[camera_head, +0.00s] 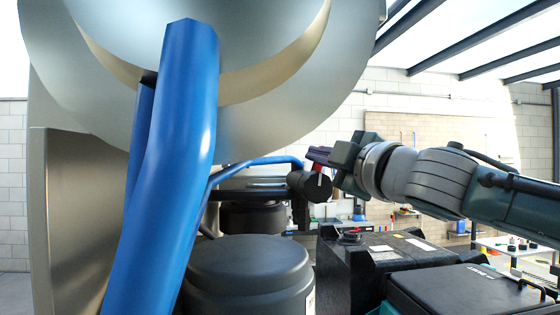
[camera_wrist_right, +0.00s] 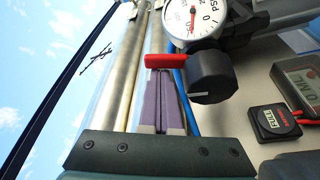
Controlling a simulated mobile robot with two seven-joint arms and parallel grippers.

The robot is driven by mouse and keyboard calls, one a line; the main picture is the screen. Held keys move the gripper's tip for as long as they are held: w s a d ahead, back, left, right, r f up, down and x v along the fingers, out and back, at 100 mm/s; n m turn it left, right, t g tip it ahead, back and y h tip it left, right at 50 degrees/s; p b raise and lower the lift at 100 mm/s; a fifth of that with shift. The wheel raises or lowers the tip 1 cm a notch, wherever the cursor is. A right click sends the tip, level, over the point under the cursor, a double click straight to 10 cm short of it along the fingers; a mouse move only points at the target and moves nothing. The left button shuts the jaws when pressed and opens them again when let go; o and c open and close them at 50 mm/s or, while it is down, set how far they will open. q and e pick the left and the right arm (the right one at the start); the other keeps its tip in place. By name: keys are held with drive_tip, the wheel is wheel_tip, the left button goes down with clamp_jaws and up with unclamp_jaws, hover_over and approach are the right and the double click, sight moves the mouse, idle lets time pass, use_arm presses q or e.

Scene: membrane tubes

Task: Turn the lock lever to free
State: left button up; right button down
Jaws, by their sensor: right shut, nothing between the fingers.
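The lock lever appears as a short red handle (camera_wrist_right: 168,62) joined to a black round knob (camera_wrist_right: 213,78) with a white mark. In the head view the black knob (camera_head: 312,186) sits at the end of the blue pipe, with a bit of red (camera_head: 318,168) above it. My right gripper (camera_head: 319,155) comes in from the right, its purple fingers just above the knob. In the right wrist view the right gripper's fingers (camera_wrist_right: 167,90) are shut and empty. Their tips lie at the red handle, which partly covers them; I cannot tell whether they touch. My left gripper is not in view.
A pressure gauge (camera_wrist_right: 192,18) stands close to the knob. A large grey vessel (camera_head: 250,130) and a thick blue pipe (camera_head: 172,160) fill the left. Black containers (camera_head: 245,275) stand below.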

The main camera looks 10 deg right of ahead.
drive_tip(key=d+f+m+t+h+b, duration=0.1)
drive_tip(key=m+b, duration=0.3)
drive_tip(key=d+f+m+t+h+b, duration=0.1)
drive_tip(key=m+b, duration=0.3)
drive_tip(key=d+f+m+t+h+b, duration=0.1)
drive_tip(key=d+m+h+b, duration=0.1)
drive_tip(key=m+b, duration=0.2)
drive_tip(key=shift+d+f+m, duration=0.1)
drive_tip(key=shift+f+m, duration=0.1)
drive_tip(key=shift+m, duration=0.3)
drive_tip(key=shift+d+f, duration=0.1)
drive_tip(key=shift+f, duration=0.05)
idle(0.3)
